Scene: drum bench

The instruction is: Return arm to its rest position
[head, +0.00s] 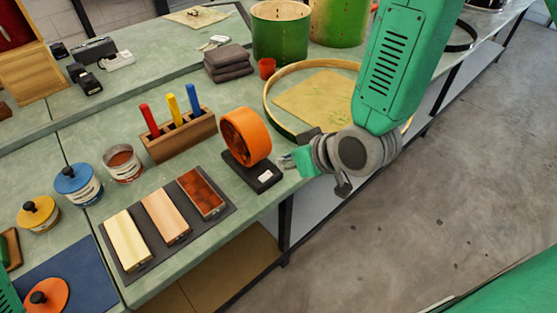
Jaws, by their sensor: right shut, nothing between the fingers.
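My right arm comes down from the top right, green with a grey wrist. My right gripper (290,161) is at its lower end, small in the picture and partly hidden by the wrist. It is shut and empty, near the front edge of the bench (230,222), just right of an orange tape roll on a dark stand (247,136). A large wooden hoop (283,79) lies behind the wrist, partly covered by my arm. My left gripper is not in view.
A wooden rack (180,138) holds red, yellow and blue sticks. Three blocks lie on a dark mat (139,262). Tins (123,163), a blue-lidded pot (78,185), folded grey cloths (227,62) and green drum shells (280,33) stand around. Open floor (450,190) lies at right.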

